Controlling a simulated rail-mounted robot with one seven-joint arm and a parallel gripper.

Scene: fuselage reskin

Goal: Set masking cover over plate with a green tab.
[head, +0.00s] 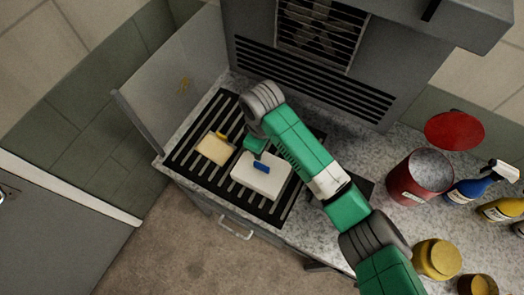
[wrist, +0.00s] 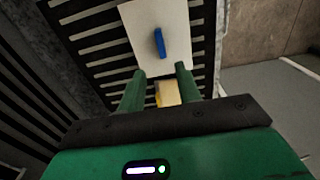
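A white slab (head: 262,176) with a blue tab (head: 261,168) lies on the slatted black rack. The slab also shows at the top of the wrist view (wrist: 176,22). A smaller cream block (head: 215,149) with a yellow tab (head: 217,134) lies on the rack to its left. The cream block shows between my fingers in the wrist view (wrist: 169,93). I see no green tab, and I cannot tell which piece is the masking cover. My gripper (head: 254,148) is over the rack, near the slab's back edge. Its fingers (wrist: 161,70) are apart and appear empty.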

